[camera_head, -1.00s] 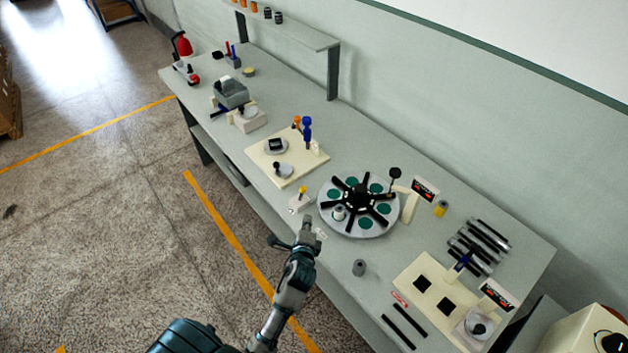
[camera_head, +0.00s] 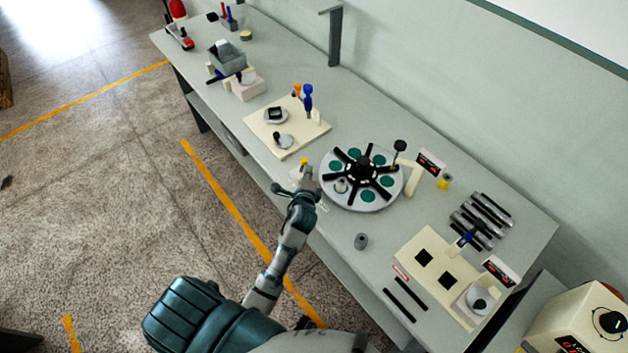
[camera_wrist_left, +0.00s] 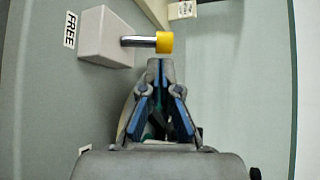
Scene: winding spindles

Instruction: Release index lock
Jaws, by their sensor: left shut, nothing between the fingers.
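The index lock is a pale block (camera_wrist_left: 107,37) with a steel pin (camera_wrist_left: 138,41) and a yellow knob (camera_wrist_left: 165,42) on the pin's end. A FREE label (camera_wrist_left: 70,30) lies beside the block. In the head view the yellow knob (camera_head: 303,162) shows at the table's front edge, left of the round indexing plate (camera_head: 374,206). My left gripper (camera_head: 308,177) is shut and empty. In the left wrist view its fingertips (camera_wrist_left: 160,63) are just below the knob, close to it; I cannot tell whether they touch. In the head view my gripper partly hides the lock block. My right gripper is out of view.
The plate carries black arms and several green pads, with a black-knobbed lever (camera_head: 399,146) behind it. A grey cylinder (camera_head: 361,241) stands in front of it. A cream board (camera_head: 262,133) lies to the left, another fixture board (camera_head: 418,247) to the right.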

